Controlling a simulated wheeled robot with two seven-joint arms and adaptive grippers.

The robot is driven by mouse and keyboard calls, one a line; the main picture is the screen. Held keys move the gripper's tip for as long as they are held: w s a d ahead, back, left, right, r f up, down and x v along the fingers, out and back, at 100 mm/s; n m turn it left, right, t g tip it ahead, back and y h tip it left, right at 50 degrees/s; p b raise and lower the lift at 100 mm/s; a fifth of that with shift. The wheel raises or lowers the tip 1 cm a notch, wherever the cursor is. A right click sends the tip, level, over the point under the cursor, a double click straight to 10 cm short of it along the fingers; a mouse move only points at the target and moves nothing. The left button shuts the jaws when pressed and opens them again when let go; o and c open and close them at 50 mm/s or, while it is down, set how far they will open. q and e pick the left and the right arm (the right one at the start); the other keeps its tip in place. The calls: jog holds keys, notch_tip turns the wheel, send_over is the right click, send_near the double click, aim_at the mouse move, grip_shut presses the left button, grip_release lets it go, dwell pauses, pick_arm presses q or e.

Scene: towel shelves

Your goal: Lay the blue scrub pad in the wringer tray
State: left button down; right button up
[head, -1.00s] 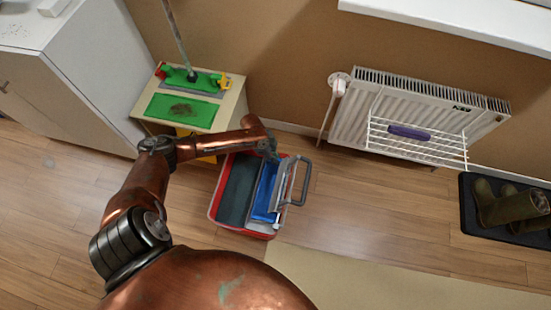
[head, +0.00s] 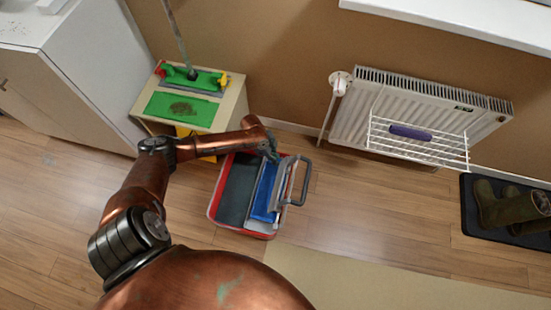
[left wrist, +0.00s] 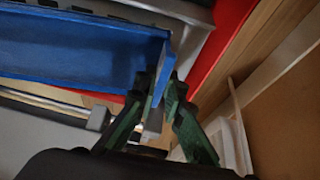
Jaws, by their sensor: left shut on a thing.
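My left gripper (head: 271,154) is at the far end of the tray. I cannot tell whether the pad's underside rests on the tray floor. My right gripper is not in view.
The red bucket (head: 213,205) has a dark compartment on the left and a grey handle (head: 304,183) at its right. A small stand (head: 235,105) with green pads and a mop is behind. A radiator rack (head: 440,148) holds a purple item. Boots stand at right.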

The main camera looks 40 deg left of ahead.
pick_arm(q)
jog(key=shift+s+d+f, duration=0.4)
jog(key=shift+d+f, duration=0.1)
jog(key=shift+d, duration=0.05)
jog(key=c, duration=2)
grip_release()
jog(key=shift+w, duration=0.1)
jog(key=shift+o, duration=0.2)
jog(key=shift+a+r, duration=0.1)
jog(key=shift+a, duration=0.1)
jog(key=shift+w+a, duration=0.1)
jog(key=shift+a, duration=0.05)
jog(key=v, duration=1.2)
jog(key=shift+w+r, duration=0.1)
